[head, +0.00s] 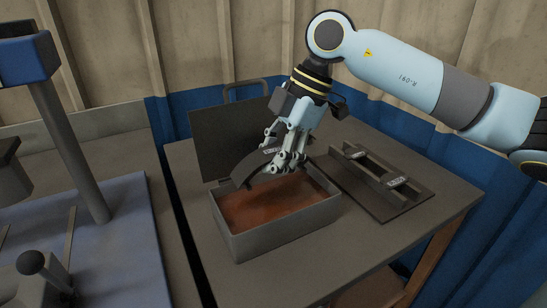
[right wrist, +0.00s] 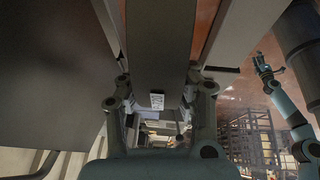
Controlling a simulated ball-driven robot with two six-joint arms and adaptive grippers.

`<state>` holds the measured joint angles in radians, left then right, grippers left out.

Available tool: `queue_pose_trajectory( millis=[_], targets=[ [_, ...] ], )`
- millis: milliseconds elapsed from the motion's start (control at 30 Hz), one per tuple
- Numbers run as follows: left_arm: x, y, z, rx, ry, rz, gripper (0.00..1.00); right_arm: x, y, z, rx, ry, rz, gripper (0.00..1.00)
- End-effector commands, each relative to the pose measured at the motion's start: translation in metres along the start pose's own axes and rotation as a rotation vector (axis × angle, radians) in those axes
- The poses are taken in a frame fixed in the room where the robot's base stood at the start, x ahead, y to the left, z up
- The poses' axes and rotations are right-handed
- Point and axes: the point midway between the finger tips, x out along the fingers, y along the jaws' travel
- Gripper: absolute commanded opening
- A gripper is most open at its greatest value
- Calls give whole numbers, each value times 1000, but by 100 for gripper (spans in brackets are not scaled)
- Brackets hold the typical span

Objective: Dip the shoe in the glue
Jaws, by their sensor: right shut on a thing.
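My right gripper (head: 285,165) is shut on a dark curved brake shoe (head: 244,174) and holds it over the glue box. The shoe is tilted, its left end lower and close to the box's back left rim; I cannot tell whether its underside touches the glue. In the right wrist view the shoe (right wrist: 157,45) is a broad grey strip with a small white label between the fingers. The grey box (head: 285,240) is open and holds reddish-brown glue (head: 265,208). My left gripper (right wrist: 266,65) is small at the right of the right wrist view; its finger opening is unclear.
The box's dark lid (head: 222,130) stands up behind it. A dark rack (head: 385,205) with two rails and white labels lies to the right on the table (head: 440,215). A blue machine (head: 70,150) stands left, across a gap. The table's front right is clear.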

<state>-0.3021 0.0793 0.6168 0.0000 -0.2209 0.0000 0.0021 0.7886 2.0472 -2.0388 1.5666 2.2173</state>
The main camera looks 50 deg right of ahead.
Motion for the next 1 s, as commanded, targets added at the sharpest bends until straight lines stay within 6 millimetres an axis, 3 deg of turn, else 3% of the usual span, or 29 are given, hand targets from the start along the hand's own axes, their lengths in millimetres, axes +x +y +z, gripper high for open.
queue_pose_trajectory(
  millis=[167, 1000],
  targets=[
    [18, 1, -6, 0, 12, 0, 40, 18, -2, 8, 0, 0, 0, 0],
    [58, 4, 9, 1, -7, 0, 40, 78, -9, 32, 0, 1, 0, 0]
  ],
)
